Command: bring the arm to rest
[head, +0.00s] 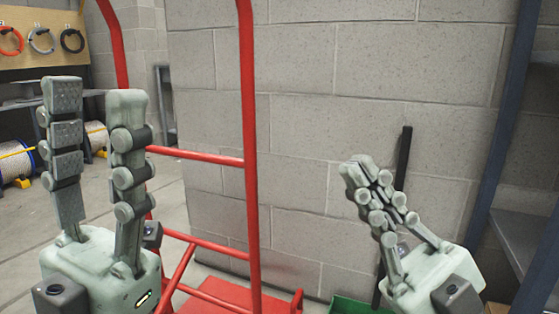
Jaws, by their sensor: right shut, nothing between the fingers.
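My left gripper (95,98) stands upright at the left of the head view. Its two fingers are apart with a gap between them, and nothing is between them. My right gripper (357,168) is at the right, tilted up and to the left. Its fingers are closed together at the tips and hold nothing.
A red tubular frame (248,130) stands between my grippers. Behind it is a grey block wall (330,70). A dark post (498,150) and shelf are at the right, and a green bin (347,306) is low. Rope spools (14,163) and a board with cable rings (40,40) are far left.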

